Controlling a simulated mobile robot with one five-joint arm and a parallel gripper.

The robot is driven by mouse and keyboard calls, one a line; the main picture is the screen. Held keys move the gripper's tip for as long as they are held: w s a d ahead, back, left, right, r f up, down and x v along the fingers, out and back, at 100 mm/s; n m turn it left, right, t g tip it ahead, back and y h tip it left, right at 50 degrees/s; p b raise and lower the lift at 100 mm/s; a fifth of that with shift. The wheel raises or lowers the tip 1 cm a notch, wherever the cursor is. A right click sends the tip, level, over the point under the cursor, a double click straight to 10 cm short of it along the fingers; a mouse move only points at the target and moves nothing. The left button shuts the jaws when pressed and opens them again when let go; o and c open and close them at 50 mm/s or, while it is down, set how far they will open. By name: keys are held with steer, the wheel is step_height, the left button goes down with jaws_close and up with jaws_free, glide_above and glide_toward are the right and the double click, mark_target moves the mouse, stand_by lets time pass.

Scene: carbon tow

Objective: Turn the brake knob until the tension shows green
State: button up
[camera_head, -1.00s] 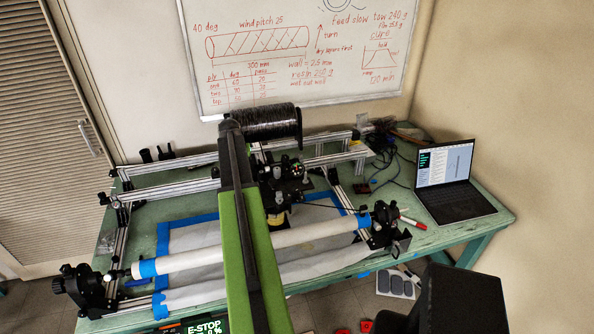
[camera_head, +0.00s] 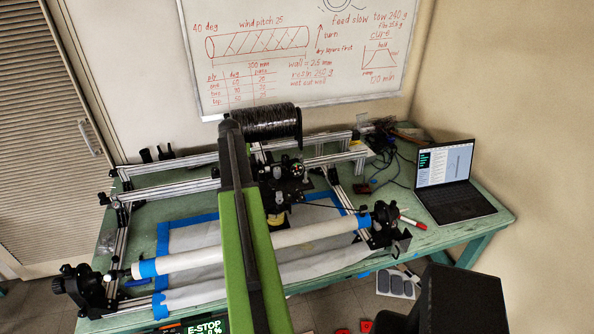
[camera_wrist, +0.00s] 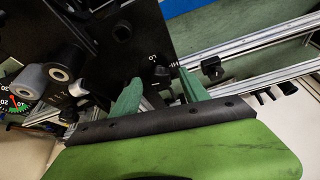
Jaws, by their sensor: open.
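My gripper (camera_wrist: 158,86) shows in the wrist view as two green fingers, open, in front of a black plate (camera_wrist: 105,40) with small white markings. Dark parts lie between and just behind the fingers; I cannot tell the brake knob apart from them or whether a finger touches it. The tension dial (camera_wrist: 17,103) is cut off at the left edge, with white numbers and a green band; the needle reading is unclear. In the head view the dial (camera_head: 296,170) is tiny, near the black tow spool (camera_head: 272,122). My arm hides the gripper there.
Grey and black rollers (camera_wrist: 62,68) stick out beside the plate. Metal rails (camera_wrist: 250,65) run at the right. The winder's white mandrel (camera_head: 190,258) spans the front of the green table (camera_head: 450,232). A laptop (camera_head: 448,172) stands at the right.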

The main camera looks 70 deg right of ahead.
steer(key=p+v, duration=0.5)
steer(key=v, duration=0.1)
stand_by(0.3)
